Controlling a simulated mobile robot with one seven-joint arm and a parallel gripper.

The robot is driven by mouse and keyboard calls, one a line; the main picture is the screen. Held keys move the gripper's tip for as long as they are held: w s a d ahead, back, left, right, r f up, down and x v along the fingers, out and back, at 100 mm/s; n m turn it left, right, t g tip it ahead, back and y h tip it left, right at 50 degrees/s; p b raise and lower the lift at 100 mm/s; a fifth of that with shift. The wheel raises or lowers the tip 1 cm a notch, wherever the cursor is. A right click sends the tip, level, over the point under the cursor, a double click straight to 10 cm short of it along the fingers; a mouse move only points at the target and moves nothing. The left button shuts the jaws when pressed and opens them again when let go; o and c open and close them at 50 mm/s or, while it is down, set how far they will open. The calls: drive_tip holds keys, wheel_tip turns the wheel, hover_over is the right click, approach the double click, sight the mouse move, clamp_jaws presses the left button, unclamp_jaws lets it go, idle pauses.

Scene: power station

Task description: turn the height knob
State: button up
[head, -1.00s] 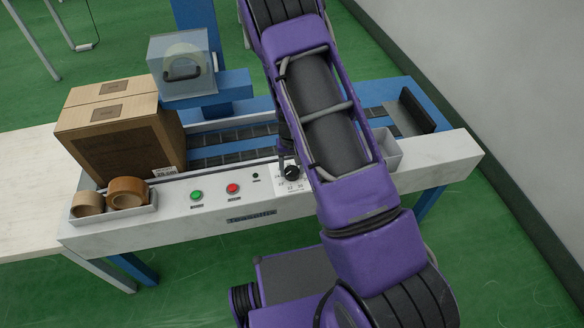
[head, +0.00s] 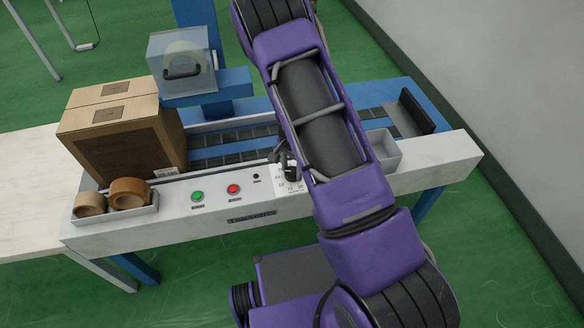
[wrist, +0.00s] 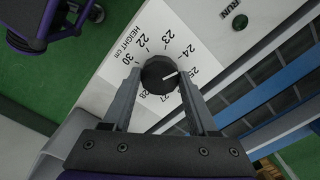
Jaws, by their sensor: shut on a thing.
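The height knob (wrist: 160,75) is a round black knob on a white dial plate marked "HEIGHT CM" with numbers around it. Its white pointer line aims roughly between 24 and 25 in the wrist view. My gripper (wrist: 161,78) has one grey finger on each side of the knob and is shut on it. In the head view the knob (head: 291,173) sits on the panel's front, beside my purple arm. The gripper there (head: 285,161) is small and partly hidden by the arm.
On the panel are a green button (head: 197,196) and a red button (head: 233,188). A cardboard box (head: 122,130) stands on the left, with tape rolls (head: 128,191) in a tray before it. A clear-covered tape head (head: 182,66) rises behind.

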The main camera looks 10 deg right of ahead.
drive_tip(key=m+p, duration=0.1)
drive_tip(key=m, duration=0.6)
drive_tip(key=shift+r+p, duration=0.1)
drive_tip(key=shift+p, duration=0.2)
drive_tip(key=m+p, duration=0.1)
drive_tip(key=m, duration=0.3)
drive_tip(key=m+p, duration=0.1)
drive_tip(key=m, duration=0.3)
drive_tip(key=shift+m, duration=0.3)
drive_tip(key=m+p, duration=0.1)
drive_tip(key=m, duration=0.2)
drive_tip(key=shift+w+m, duration=0.1)
drive_tip(key=shift+m, duration=0.2)
drive_tip(key=m+p, duration=0.1)
drive_tip(key=m, duration=0.2)
drive_tip(key=shift+m, duration=0.3)
drive_tip(key=m+p, duration=0.1)
drive_tip(key=m, duration=0.2)
drive_tip(key=shift+m, duration=0.3)
drive_tip(key=shift+m+p, duration=0.4)
drive_tip(key=shift+m, duration=1.4)
